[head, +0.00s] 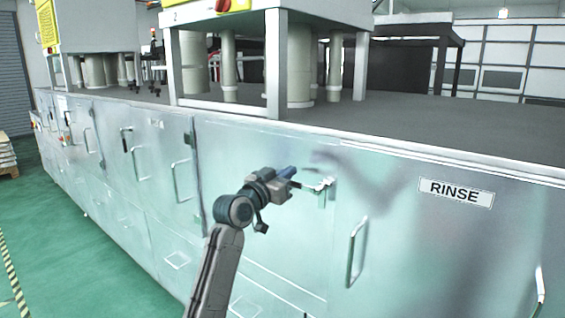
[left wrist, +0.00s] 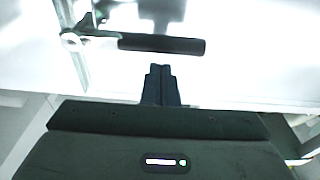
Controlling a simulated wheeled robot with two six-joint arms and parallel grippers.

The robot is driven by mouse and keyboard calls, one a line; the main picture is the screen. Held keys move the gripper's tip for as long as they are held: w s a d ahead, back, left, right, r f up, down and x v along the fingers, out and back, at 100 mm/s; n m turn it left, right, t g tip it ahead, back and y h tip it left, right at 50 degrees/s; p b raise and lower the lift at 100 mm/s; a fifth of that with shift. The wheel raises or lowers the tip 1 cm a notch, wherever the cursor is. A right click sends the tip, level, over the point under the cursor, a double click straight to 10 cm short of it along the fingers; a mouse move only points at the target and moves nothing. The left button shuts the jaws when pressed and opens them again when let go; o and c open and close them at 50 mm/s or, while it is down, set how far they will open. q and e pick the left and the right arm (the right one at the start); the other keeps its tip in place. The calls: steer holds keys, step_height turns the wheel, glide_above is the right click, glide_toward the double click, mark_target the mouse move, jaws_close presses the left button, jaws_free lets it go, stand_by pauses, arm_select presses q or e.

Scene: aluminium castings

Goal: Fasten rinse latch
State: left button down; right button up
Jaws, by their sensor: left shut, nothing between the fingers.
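The rinse latch (head: 325,188) sits at the left edge of the cabinet door with the RINSE label (head: 456,193). Its lever sticks out to the left, roughly level, across the seam. In the left wrist view the latch's dark lever (left wrist: 165,45) runs from a bright metal pivot (left wrist: 72,41) toward the right. My left gripper (head: 291,172) is just left of the latch, close to the lever. Its fingers (left wrist: 160,72) are shut and empty, with the tips just short of the lever in the picture. Whether they touch it I cannot tell. My right gripper is not in view.
A vertical door handle (head: 356,252) stands out from the rinse door below the latch. More cabinet doors with handles (head: 181,181) run off to the left. A dark worktop (head: 400,125) carries metal-framed machines above. The green floor (head: 80,265) at left is open.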

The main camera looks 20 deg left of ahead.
arm_select(q)
steer(key=shift+s+f, duration=0.2)
steer(key=shift+f, duration=0.5)
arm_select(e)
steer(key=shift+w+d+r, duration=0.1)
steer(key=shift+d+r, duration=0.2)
arm_select(q)
steer(key=shift+a+f, duration=0.1)
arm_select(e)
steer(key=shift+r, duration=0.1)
arm_select(q)
steer(key=shift+f+n, duration=0.2)
steer(key=shift+n, duration=0.3)
